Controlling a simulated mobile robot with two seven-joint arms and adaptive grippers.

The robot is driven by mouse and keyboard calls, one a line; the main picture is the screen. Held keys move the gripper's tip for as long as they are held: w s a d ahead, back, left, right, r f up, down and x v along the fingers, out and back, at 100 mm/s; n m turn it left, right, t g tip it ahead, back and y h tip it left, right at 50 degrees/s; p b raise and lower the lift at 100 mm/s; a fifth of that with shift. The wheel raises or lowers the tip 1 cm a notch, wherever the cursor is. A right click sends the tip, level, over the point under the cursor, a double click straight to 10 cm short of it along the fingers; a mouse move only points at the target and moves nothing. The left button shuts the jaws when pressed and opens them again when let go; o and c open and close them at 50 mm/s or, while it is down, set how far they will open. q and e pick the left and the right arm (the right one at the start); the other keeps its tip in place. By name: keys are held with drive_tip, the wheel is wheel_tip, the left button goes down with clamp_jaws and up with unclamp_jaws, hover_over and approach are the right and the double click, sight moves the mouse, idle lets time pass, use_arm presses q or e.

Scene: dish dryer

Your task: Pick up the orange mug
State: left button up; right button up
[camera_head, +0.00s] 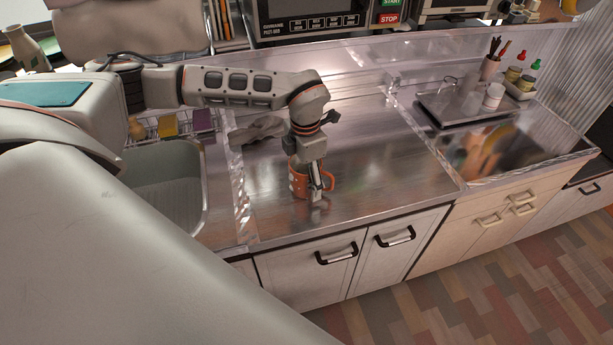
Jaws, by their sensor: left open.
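The orange mug (298,182) stands on the steel counter (390,170), with its handle toward the right. My left gripper (314,194) points down at the mug from above, and its fingers overlap the mug's right front side in the camera_head view. The jaws are open. The gripper covers part of the mug, and I cannot tell whether a finger touches it or reaches inside it. My right gripper is not in view.
A sink (165,185) lies left of the mug. A grey cloth-like item (258,130) lies behind it. At the right, a metal tray (455,112) holds cups, near several bottles. The counter right of the mug is clear.

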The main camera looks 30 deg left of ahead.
use_arm(q)
drive_tip(key=c, duration=1.5)
drive_tip(key=shift+r, duration=0.1)
